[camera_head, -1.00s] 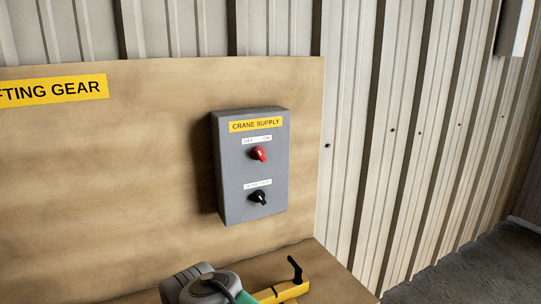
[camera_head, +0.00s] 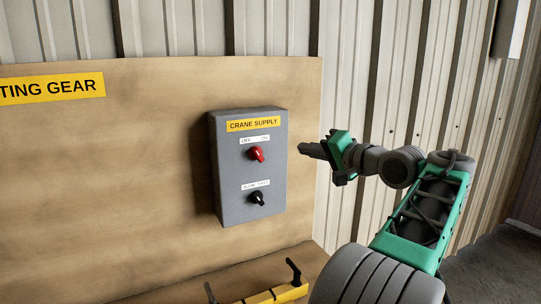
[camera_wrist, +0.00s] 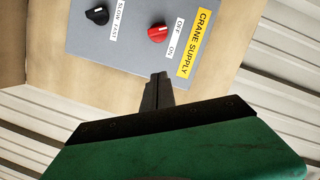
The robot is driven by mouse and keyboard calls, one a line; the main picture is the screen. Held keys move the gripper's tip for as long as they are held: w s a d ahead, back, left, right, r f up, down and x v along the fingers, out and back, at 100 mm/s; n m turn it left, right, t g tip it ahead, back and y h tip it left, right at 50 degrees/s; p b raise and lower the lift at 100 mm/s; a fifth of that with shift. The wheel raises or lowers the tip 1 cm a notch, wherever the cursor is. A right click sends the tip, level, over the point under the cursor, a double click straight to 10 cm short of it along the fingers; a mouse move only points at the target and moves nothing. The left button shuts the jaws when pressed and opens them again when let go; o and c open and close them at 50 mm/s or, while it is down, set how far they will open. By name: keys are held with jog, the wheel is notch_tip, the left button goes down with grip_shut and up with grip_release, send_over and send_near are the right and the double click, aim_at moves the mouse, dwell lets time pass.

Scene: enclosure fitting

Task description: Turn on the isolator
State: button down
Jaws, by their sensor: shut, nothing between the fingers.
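The grey isolator box (camera_head: 235,165) labelled CRANE SUPPLY is fixed to the wooden board. Its red knob (camera_head: 257,154) sits under an OFF/ON label, its pointer turned toward the upper left, the OFF side. The red knob also shows in the wrist view (camera_wrist: 157,34). A black knob (camera_head: 257,198) sits below, under a SLOW/FAST label, and shows in the wrist view (camera_wrist: 97,15). My gripper (camera_head: 303,148) is shut and empty, to the right of the box and apart from the knobs. In the wrist view its fingertips (camera_wrist: 159,76) point at the box's label side.
The wooden board (camera_head: 120,180) carries a yellow sign (camera_head: 50,88) at the left. A yellow item with black handles (camera_head: 275,295) lies on the ledge below the box. A ribbed metal wall (camera_head: 345,80) stands behind. The space in front of the box is clear.

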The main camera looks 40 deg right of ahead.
aim_at(258, 155)
jog(key=w, duration=0.3)
jog(key=w+p, duration=0.1)
jog(key=w, duration=0.2)
jog(key=w+f, duration=0.1)
jog(key=w, duration=0.2)
jog(key=shift+d, duration=0.25)
jog(key=w+a+f, duration=0.1)
jog(key=a, duration=0.1)
jog(key=shift+w+a+f, duration=0.35)
jog(key=shift+a+f, duration=0.15)
jog(key=shift+a, duration=0.1)
jog(key=shift+w+f, duration=0.1)
jog(key=shift+f, duration=0.05)
